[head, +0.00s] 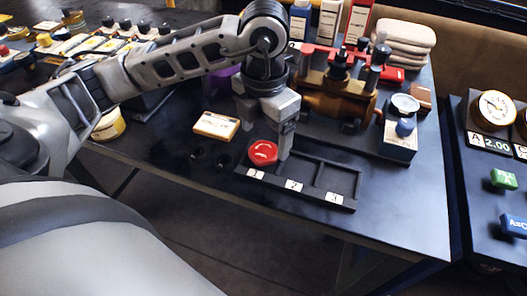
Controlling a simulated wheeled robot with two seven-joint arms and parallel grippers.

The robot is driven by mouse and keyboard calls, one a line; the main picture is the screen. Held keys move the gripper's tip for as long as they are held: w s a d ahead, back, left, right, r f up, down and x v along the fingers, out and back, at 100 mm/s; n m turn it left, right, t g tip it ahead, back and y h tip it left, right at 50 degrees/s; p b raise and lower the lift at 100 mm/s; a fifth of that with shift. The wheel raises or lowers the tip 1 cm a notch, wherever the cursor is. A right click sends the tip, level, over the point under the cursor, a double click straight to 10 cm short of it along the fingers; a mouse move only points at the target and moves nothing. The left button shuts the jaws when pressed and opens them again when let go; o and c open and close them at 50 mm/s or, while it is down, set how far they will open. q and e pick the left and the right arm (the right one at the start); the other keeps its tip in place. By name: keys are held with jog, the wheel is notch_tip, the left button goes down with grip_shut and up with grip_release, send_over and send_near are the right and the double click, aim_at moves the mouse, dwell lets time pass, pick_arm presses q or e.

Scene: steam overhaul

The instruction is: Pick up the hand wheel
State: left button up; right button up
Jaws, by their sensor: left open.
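The hand wheel seems to be the small red round piece (263,152) with a pale mark on top. It lies in the compartment labelled 1 of a dark tray (318,203) near the table's front edge. My left gripper (264,139) points down with its fingers apart, just above and behind the red piece. One finger is at its right side and the other is behind it to the left. I cannot tell whether either finger touches it. My right gripper is not in view.
Compartments 2 and 3 look empty. A brass valve (338,98) with red parts stands behind the tray, with a gauge block (400,128) to its right. A labelled white-and-orange box (216,125) lies to the left. Folded cloths (403,42) and bottles stand at the back.

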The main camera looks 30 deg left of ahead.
aim_at(262, 151)
pick_arm(q)
jog(key=f, duration=0.5)
jog(key=shift+a+p, duration=0.3)
jog(key=shift+p, duration=0.05)
jog(key=c, duration=1.3)
jog(key=shift+o, duration=0.2)
jog(key=shift+w+r, duration=0.1)
jog(key=shift+r, duration=0.1)
